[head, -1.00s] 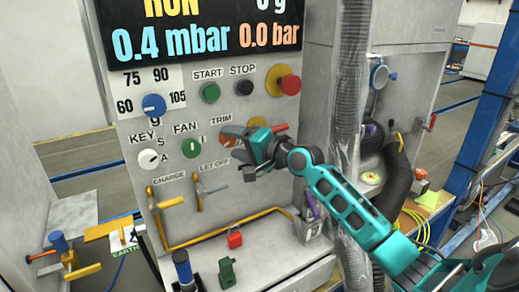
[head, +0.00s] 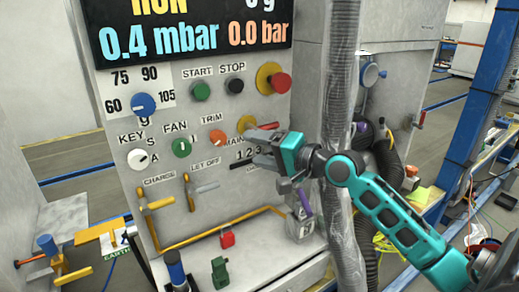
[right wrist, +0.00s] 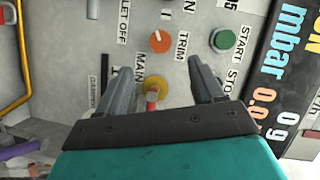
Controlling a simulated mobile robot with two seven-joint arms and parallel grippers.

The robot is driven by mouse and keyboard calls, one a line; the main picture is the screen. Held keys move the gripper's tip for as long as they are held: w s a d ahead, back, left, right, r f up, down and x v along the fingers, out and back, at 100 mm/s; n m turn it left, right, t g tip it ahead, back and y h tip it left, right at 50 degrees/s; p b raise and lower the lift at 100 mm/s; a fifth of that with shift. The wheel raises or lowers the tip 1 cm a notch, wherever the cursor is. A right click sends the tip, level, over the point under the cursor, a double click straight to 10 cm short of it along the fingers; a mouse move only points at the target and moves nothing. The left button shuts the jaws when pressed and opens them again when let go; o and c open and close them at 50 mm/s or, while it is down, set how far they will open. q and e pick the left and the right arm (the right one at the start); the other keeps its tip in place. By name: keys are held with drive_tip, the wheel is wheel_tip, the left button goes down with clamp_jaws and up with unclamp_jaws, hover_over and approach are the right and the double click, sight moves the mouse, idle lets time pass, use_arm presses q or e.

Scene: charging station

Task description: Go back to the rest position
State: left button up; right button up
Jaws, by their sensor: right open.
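My right gripper (head: 262,147) is in front of the control panel (head: 215,118), near the MAIN switch. It is open and holds nothing. In the right wrist view its two fingers (right wrist: 165,85) stand apart, with the yellow and red MAIN switch (right wrist: 155,88) showing between them. I cannot tell the exact gap from the fingers to the switch. The orange TRIM knob (head: 217,137) is to the left of the gripper and shows clear of it. My left gripper is not in view.
A red and yellow stop button (head: 280,82) sits above the gripper. A grey wrapped column (head: 342,110) stands right beside my right forearm. Charge and let-off levers (head: 188,192), a yellow rail (head: 225,228) and a red padlock (head: 227,239) are below. Black hoses (head: 388,165) hang behind the arm.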

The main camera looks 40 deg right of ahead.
drive_tip(key=s+a+f+n+g+h, duration=0.1)
drive_tip(key=s+a+f+n, duration=0.15)
drive_tip(key=f, duration=0.45)
drive_tip(key=s+a+f+n+g+h, duration=0.1)
drive_tip(key=s+a+f+n, duration=0.15)
drive_tip(key=f, duration=0.55)
drive_tip(key=s+a+f+n+g, duration=0.1)
drive_tip(key=s+a+f, duration=0.15)
drive_tip(key=f, duration=0.45)
drive_tip(key=s+a+f+n+g+h, duration=0.1)
drive_tip(key=s+a+f+n+g, duration=0.1)
drive_tip(key=s+a+f+n, duration=0.5)
drive_tip(key=s+a+f, duration=0.2)
drive_tip(key=s+f, duration=0.1)
drive_tip(key=s, duration=0.2)
drive_tip(key=shift+r, duration=0.1)
idle(4.5)
